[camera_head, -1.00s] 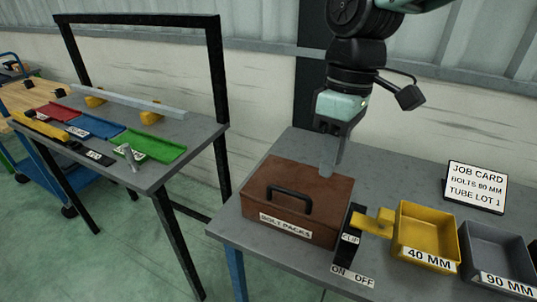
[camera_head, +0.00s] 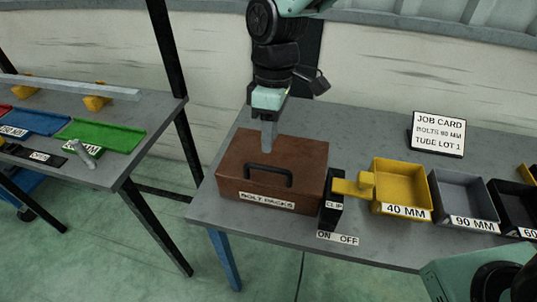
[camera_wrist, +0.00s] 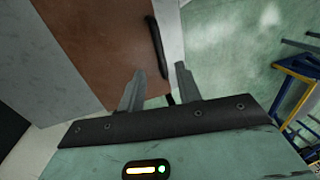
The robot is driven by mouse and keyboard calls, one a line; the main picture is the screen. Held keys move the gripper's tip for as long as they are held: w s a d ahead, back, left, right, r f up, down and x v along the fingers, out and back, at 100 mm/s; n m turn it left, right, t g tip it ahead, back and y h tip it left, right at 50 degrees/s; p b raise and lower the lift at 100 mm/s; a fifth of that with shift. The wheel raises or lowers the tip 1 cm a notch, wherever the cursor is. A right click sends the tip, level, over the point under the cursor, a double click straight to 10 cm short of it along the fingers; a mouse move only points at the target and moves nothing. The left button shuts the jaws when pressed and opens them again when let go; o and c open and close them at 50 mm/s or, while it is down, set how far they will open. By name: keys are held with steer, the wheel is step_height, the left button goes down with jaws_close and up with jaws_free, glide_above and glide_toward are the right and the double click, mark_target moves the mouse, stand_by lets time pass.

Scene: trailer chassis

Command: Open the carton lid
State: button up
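The brown carton (camera_head: 300,157), labelled BOLT PACKS, stands on the grey bench with its lid down. A black handle (camera_head: 268,174) is on it; the carton (camera_wrist: 105,40) and handle (camera_wrist: 155,45) also show in the wrist view. My gripper (camera_head: 269,148) points down over the carton's top, behind the handle. I cannot tell whether the fingertips touch the carton. A black block marked CLIP (camera_head: 333,200) with a yellow lever (camera_head: 352,187) stands at the carton's right side.
Yellow 40 MM (camera_head: 402,180), grey 90 MM (camera_head: 465,193) and black bins stand to the right. A job card (camera_head: 438,133) stands behind them. An ON OFF label (camera_head: 337,238) lies by the clip. A second table (camera_head: 130,160) with coloured trays is at left, across a gap.

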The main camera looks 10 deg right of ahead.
mark_target(269, 167)
steer(key=f, duration=0.3)
steer(key=s+f, duration=0.1)
steer(key=f, duration=0.2)
steer(key=shift+s+a+f+p, duration=0.15)
steer(key=shift+a+f+p, duration=0.05)
steer(key=shift+p, duration=0.2)
jaws_close()
